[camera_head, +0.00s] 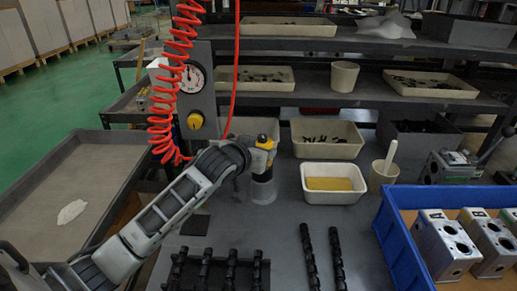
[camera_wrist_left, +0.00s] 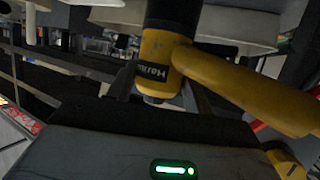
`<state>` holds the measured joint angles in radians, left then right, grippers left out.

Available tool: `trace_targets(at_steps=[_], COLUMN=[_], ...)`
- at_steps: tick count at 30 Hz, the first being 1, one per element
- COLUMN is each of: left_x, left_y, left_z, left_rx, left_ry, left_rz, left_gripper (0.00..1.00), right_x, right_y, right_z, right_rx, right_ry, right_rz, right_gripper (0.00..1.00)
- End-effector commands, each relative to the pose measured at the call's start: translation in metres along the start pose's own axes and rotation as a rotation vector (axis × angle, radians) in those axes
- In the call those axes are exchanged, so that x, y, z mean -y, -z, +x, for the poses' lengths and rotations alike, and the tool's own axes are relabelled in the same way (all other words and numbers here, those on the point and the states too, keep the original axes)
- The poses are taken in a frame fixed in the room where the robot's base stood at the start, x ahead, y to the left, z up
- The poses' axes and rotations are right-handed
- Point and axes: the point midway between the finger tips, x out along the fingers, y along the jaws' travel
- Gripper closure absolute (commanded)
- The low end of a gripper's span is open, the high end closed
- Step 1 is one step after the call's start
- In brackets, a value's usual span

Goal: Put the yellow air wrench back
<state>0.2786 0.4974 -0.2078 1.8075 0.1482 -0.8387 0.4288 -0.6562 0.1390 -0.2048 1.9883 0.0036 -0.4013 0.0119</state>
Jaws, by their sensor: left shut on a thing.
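The yellow air wrench (camera_head: 263,143) is in the left gripper (camera_head: 250,157) at the middle of the head view. My left gripper is shut on it. In the left wrist view the wrench (camera_wrist_left: 157,62) shows its yellow body, dark upper part and thick yellow handle close to the camera. A clear cup-like holder (camera_head: 264,190) stands on the bench directly below the wrench. I cannot tell whether the wrench's lower end is inside it or just above it. My right gripper is in neither view.
A red coiled hose (camera_head: 165,95) and a gauge (camera_head: 190,79) are left of the wrench. A white tray with yellow contents (camera_head: 330,197) is to the right. Black camshaft-like parts (camera_head: 230,265) lie in front. A blue crate (camera_head: 400,250) holds metal blocks. Shelves with bins stand behind.

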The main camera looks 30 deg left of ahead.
Motion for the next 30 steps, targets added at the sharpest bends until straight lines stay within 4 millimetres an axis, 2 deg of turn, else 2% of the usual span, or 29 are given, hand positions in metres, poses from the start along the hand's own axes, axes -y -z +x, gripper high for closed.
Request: trace_targets(at_steps=[1, 15, 16, 18, 19, 24, 25, 30], left_x=[0.0, 0.0, 0.0, 0.0, 0.0, 0.0, 0.0, 0.0], left_y=[0.005, 0.002, 0.003, 0.002, 0.002, -0.001, -0.008, -0.007], left_z=[-0.001, 0.0, 0.0, 0.0, 0.001, 0.001, 0.002, 0.002], left_rx=[-0.015, -0.016, -0.016, -0.014, -0.013, -0.007, 0.01, 0.006], left_ry=[-0.001, 0.0, 0.0, 0.0, 0.0, 0.0, 0.001, 0.001], left_rz=[0.001, 0.001, 0.001, 0.001, 0.001, 0.001, 0.0, 0.0], left_gripper=[0.86, 0.86, 0.47, 0.27, 0.24, 0.24, 0.24, 0.24], right_x=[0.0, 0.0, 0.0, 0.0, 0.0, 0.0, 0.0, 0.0], right_y=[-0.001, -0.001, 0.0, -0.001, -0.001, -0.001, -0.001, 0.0], right_z=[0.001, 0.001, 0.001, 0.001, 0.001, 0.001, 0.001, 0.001], right_rx=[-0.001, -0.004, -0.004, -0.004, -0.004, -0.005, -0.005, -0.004], right_ry=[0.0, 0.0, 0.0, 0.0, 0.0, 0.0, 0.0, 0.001], right_rz=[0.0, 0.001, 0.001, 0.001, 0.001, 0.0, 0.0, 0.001], right_gripper=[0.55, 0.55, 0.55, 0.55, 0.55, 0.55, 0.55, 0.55])
